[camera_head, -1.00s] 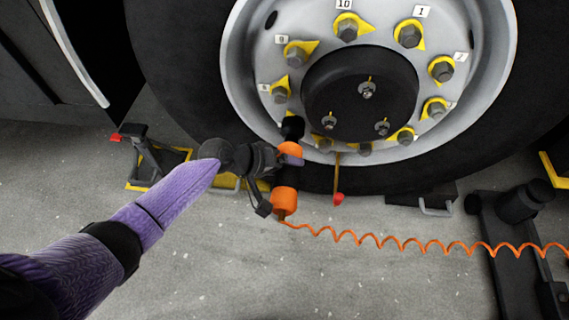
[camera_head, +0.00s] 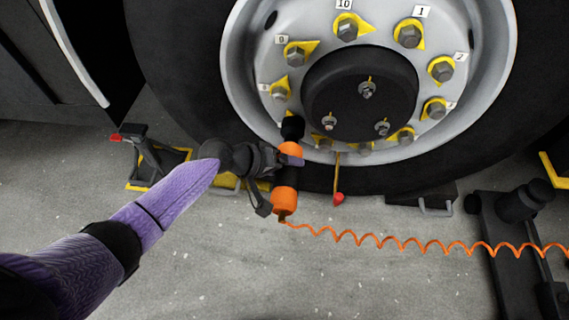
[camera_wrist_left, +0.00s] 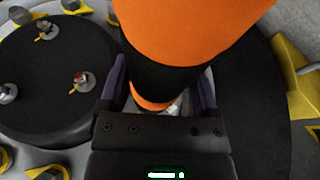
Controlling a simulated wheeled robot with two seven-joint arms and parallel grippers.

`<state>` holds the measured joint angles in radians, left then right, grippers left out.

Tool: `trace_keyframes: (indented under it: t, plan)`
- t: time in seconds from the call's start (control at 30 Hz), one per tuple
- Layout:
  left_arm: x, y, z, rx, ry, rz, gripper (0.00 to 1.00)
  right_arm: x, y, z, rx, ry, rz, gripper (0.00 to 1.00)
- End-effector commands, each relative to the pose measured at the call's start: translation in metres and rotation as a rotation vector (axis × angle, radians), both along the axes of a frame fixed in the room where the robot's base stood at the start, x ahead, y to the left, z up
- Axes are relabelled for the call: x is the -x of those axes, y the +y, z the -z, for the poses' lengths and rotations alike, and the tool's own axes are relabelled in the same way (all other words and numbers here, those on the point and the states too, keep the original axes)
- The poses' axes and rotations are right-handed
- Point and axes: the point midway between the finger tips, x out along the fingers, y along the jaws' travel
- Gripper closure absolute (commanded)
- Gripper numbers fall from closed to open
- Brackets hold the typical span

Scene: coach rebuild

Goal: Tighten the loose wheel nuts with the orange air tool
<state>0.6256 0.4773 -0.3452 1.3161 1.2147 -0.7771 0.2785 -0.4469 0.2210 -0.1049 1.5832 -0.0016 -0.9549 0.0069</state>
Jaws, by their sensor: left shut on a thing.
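The orange air tool (camera_head: 286,200) is in my left gripper (camera_head: 287,161), below and left of the wheel hub. Its black socket end (camera_head: 292,128) points up at the lower left of the nut ring and hides what is behind it; I cannot tell whether it sits on a nut. In the left wrist view the orange and black tool body (camera_wrist_left: 190,25) fills the space between the purple fingers. Grey wheel nuts with yellow pointers ring the hub, such as the nut by label 10 (camera_head: 347,31) and the nut by label 1 (camera_head: 409,36). My right gripper is not in view.
A coiled orange hose (camera_head: 400,243) runs right from the tool across the floor. A yellow and black stand (camera_head: 150,165) is at left, and a black jack-like device (camera_head: 515,225) at right. A red-tipped rod (camera_head: 338,185) hangs below the rim.

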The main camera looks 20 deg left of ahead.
Motion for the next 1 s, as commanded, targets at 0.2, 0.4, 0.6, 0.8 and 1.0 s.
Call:
trace_keyframes:
  t: [0.2, 0.4, 0.6, 0.8, 1.0]
  plan:
    - [-0.001, 0.000, -0.002, 0.002, -0.005, -0.001, 1.00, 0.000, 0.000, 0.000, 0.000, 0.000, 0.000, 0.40]
    - [0.003, -0.002, -0.004, 0.003, -0.006, -0.001, 1.00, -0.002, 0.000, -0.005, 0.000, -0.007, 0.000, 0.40]
    - [0.019, -0.006, -0.006, 0.003, -0.007, -0.001, 1.00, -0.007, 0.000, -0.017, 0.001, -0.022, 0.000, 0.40]
    - [0.034, -0.011, -0.005, 0.002, -0.006, 0.000, 1.00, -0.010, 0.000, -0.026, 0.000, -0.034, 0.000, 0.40]
    - [0.050, -0.015, -0.005, 0.003, -0.006, -0.001, 1.00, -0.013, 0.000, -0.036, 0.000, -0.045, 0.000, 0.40]
